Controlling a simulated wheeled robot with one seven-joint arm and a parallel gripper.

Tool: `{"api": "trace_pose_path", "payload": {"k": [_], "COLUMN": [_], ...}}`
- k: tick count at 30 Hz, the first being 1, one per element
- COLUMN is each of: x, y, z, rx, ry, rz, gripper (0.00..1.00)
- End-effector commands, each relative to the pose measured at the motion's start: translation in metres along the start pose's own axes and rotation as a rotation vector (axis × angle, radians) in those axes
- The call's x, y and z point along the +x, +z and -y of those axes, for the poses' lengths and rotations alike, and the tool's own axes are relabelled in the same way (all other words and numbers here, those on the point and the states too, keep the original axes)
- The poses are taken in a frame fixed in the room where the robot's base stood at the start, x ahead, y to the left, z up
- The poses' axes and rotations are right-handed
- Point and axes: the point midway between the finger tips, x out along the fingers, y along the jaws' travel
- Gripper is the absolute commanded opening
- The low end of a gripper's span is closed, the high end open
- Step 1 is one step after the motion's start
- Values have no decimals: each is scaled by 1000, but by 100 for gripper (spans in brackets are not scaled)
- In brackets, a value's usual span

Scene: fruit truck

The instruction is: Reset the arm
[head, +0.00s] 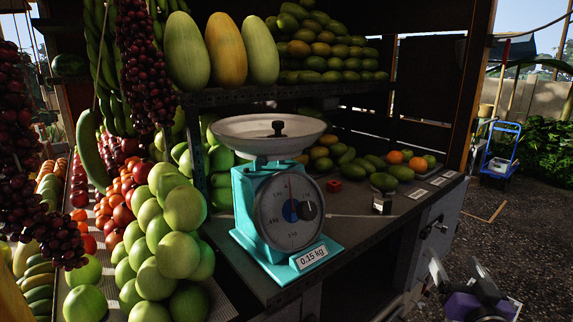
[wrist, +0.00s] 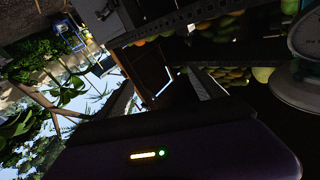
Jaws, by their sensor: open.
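My gripper (head: 458,272) is at the lower right of the head view, a purple body with grey fingers. It is open, and nothing shows between its fingers. It hangs in front of the truck's counter, over the dark ground and apart from the counter.
A turquoise scale (head: 275,215) labelled 0.15 kg stands on the counter (head: 345,225), a black weight (head: 278,128) on its pan. Fruit piles crowd the left and back. A small jar (head: 382,203) stands on the counter. A blue hand truck (head: 500,150) stands beyond, with open ground between.

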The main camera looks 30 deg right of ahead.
Motion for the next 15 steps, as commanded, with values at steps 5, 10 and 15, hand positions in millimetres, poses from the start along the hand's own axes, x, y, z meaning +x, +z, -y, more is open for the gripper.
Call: {"api": "trace_pose_path", "payload": {"k": [5,10,15], "x": [-61,-124,-191], "y": [37,58,71], "z": [47,86,118], "rx": [-11,-38,-71], "ry": [-48,-125,-233], "rz": [1,11,42], "gripper": [78,78,78]}}
